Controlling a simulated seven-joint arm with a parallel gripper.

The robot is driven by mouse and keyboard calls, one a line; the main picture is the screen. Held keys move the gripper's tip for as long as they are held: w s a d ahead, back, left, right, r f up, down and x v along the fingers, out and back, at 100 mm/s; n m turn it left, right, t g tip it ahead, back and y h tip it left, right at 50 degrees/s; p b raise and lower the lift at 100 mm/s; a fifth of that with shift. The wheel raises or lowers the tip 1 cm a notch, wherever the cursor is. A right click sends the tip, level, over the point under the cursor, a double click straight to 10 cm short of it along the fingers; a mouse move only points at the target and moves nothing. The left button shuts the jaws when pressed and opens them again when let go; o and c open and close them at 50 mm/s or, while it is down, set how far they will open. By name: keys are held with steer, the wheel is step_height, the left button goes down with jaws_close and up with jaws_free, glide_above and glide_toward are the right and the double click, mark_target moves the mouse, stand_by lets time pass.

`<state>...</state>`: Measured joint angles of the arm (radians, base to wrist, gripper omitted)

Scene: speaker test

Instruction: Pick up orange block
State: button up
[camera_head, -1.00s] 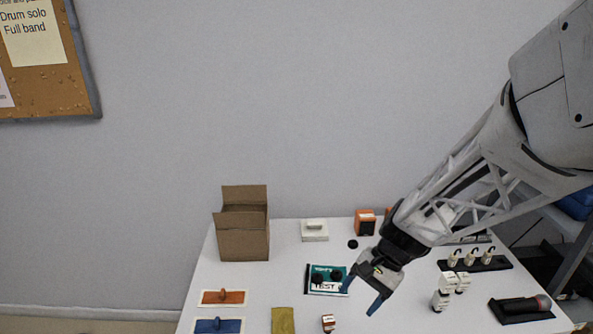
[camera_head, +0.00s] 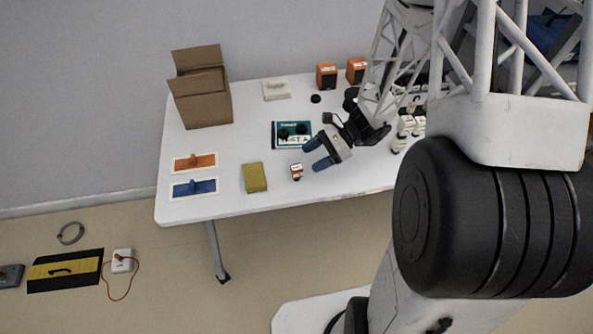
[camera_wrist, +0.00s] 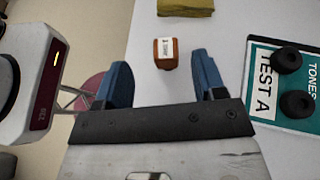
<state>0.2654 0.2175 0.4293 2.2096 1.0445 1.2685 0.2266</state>
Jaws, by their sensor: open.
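A small orange-brown block with a white label (camera_head: 296,173) sits on the white table near its front edge. It also shows in the wrist view (camera_wrist: 166,62), label up, just beyond my fingertips and roughly centred between them. My gripper (camera_head: 315,156) is open and empty, its two blue fingers apart and pointing towards the block. In the wrist view the gripper (camera_wrist: 163,77) has a finger to either side of the gap, and neither appears to touch the block.
A teal TEST A board (camera_head: 277,128) with black knobs lies right behind the gripper. A yellow-olive block (camera_head: 255,178) stands left of the small block. Orange (camera_head: 205,161) and blue (camera_head: 205,187) handled plates, a cardboard box (camera_head: 205,108) and orange speakers (camera_head: 326,76) are further off.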

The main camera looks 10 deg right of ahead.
mark_target(296, 167)
steer(key=shift+w+d+f+m+y, duration=0.15)
steer(key=shift+w+f+m, duration=0.1)
steer(key=shift+f, duration=0.2)
steer(key=shift+w+f+m+y, duration=0.15)
steer(key=shift+f+m, duration=0.1)
steer(key=shift+f, duration=0.2)
steer(key=shift+s, duration=0.1)
steer(key=shift+x, duration=1.35)
steer(key=shift+x, duration=2.6)
steer(key=shift+r, duration=0.1)
steer(key=c, duration=1)
steer(key=shift+r, duration=0.2)
